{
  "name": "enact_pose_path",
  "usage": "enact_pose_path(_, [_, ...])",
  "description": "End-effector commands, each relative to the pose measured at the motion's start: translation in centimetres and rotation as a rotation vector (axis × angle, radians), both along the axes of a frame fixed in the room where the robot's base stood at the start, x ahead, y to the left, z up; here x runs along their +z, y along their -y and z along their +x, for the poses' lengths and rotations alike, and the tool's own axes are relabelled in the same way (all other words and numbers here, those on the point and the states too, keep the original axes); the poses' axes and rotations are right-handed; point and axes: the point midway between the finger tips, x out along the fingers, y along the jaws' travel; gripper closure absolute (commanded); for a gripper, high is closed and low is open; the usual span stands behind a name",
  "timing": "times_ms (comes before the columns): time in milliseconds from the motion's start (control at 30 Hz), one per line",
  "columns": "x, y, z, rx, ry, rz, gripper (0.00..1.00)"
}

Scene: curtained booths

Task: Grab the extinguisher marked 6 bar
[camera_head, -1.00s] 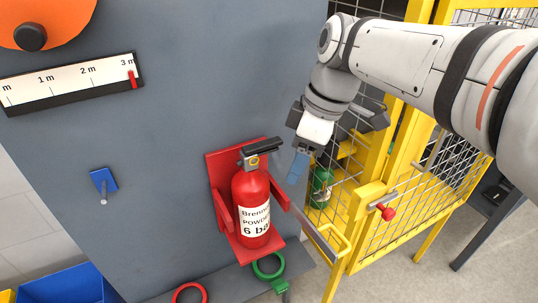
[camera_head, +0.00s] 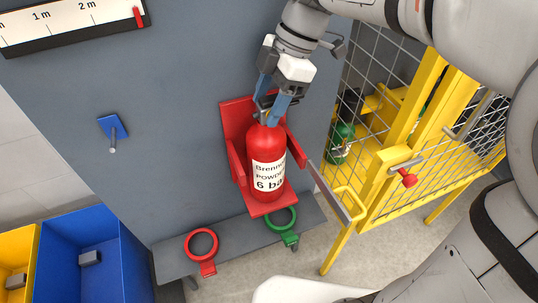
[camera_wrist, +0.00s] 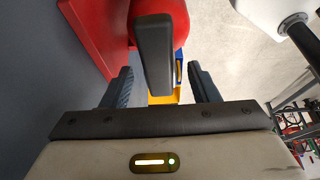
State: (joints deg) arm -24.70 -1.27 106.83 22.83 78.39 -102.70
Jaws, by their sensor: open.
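The red extinguisher (camera_head: 266,165) has a white label reading "6 bar" and stands upright in a red wall bracket (camera_head: 238,168) on the grey panel. My gripper (camera_head: 271,108) is at the top of the extinguisher, with blue fingers either side of its handle area. In the wrist view the open fingers (camera_wrist: 162,88) stand apart, with the dark handle (camera_wrist: 154,55) between them and the red body (camera_wrist: 178,18) beyond.
A yellow mesh cage (camera_head: 400,150) with a green bottle (camera_head: 341,140) inside stands to the right. A grey shelf below holds a red ring (camera_head: 202,245) and a green ring (camera_head: 281,220). Blue bin (camera_head: 85,262) stands lower left. A blue peg (camera_head: 112,128) juts from the panel.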

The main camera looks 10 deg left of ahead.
Motion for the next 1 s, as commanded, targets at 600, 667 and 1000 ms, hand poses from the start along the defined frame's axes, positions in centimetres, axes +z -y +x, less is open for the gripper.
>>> enact_pose_path(600, [-1.17,-0.32,-0.21,-0.003,0.000,0.000,0.66])
enact_pose_path(667, [-1.18,-0.31,-0.20,-0.003,0.000,0.000,0.71])
enact_pose_path(1000, [-1.16,-0.28,-0.18,-0.004,-0.001,0.000,0.99])
